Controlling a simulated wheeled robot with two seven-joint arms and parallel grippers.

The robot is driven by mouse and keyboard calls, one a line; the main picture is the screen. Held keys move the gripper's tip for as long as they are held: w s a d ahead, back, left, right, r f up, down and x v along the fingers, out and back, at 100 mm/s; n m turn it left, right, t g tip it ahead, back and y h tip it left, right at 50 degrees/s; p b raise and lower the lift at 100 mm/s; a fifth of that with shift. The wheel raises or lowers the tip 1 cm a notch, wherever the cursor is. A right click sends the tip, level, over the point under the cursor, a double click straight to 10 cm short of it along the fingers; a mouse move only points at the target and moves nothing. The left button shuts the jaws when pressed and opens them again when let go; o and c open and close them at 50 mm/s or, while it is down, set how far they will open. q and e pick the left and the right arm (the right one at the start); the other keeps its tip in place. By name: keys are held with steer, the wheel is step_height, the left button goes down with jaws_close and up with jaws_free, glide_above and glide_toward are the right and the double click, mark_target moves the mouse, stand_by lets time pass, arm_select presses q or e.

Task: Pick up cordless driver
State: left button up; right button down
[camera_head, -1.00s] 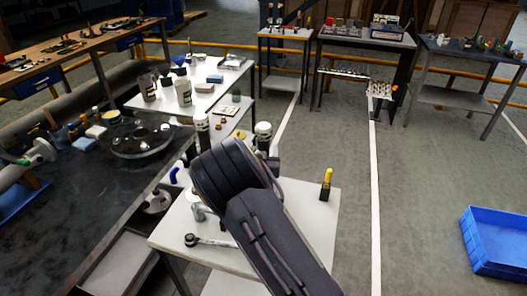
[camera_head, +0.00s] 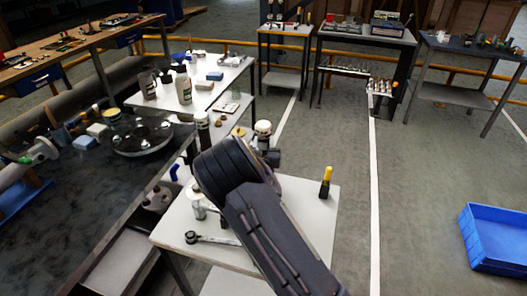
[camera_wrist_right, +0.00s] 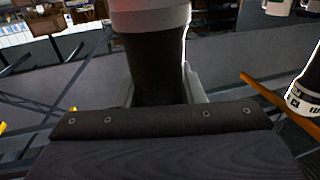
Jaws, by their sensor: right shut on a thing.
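My right arm reaches up from the bottom of the head view over a small white table. My right gripper (camera_wrist_right: 160,92) is shut on a dark cylindrical thing (camera_wrist_right: 154,62) with a pale grey upper part, which fills the middle of the wrist view. In the head view a white-topped dark thing (camera_head: 263,129) stands out just beyond my wrist and appears to be the one held. Its lower part and most of the gripper are hidden there. I cannot tell from its shape whether it is the cordless driver. My left gripper is not in view.
The white table (camera_head: 311,215) holds a yellow-and-black tool (camera_head: 326,182) and a ratchet-like tool (camera_head: 210,239). A black canister with a white band (camera_head: 203,130) stands close left of the held thing.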

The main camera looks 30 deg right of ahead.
steer(key=shift+r, duration=0.15)
step_height(320, 180, up, 18)
steer(key=shift+f, duration=0.1)
stand_by(0.6)
steer(key=c, duration=1.5)
jaws_free()
jaws_close()
